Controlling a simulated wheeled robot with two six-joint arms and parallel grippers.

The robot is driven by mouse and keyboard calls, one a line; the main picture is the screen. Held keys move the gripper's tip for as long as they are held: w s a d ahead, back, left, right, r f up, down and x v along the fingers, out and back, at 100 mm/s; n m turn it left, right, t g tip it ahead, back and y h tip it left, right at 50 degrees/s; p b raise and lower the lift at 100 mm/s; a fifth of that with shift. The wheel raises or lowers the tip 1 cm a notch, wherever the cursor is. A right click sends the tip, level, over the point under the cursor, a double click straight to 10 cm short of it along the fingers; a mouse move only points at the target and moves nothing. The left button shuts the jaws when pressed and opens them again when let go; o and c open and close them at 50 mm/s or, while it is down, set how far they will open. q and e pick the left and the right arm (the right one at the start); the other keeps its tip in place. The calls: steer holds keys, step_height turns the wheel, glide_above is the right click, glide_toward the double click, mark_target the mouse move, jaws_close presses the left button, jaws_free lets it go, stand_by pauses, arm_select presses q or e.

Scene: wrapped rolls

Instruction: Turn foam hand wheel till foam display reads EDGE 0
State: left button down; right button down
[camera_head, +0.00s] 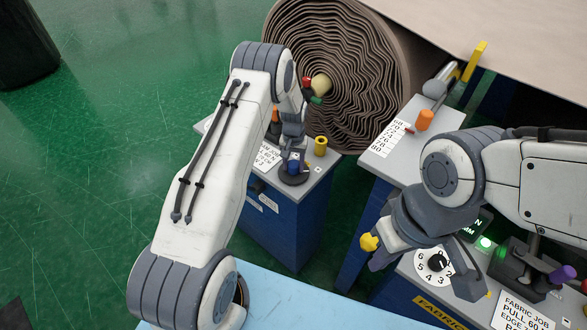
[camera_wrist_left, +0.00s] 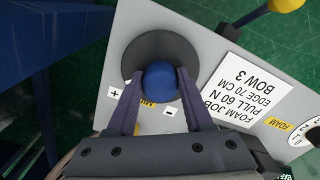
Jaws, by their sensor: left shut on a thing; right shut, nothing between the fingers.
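The foam hand wheel is a black disc with a blue knob, on the grey top of the blue foam stand (camera_head: 285,215). My left gripper (camera_head: 292,163) is shut on the blue knob (camera_wrist_left: 160,82), one finger on each side. The foam display cannot be read in either view. The foam job card (camera_wrist_left: 222,92) reads PULL 60 N, EDGE 70 CM, BOW 3. My right gripper (camera_head: 379,260) is shut and empty near the fabric stand.
The large wound roll (camera_head: 345,70) stands behind the foam stand. A yellow-topped post (camera_head: 320,145) is right of the wheel. The fabric stand has a numbered dial (camera_head: 434,263), a green lamp (camera_head: 485,243) and a fabric job card (camera_head: 520,312). Green floor lies open at left.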

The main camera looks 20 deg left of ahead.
mark_target(293, 164)
arm_select(q)
steer(key=shift+m+b, duration=0.4)
steer(key=shift+m, duration=0.4)
steer(key=shift+r, duration=0.1)
steer(key=shift+w, duration=0.1)
steer(key=shift+c, duration=1.5)
jaws_free()
step_height(293, 164, up, 9)
steer(key=shift+r+b, duration=0.2)
steer(key=shift+b, duration=1.05)
steer(key=shift+r, duration=0.5)
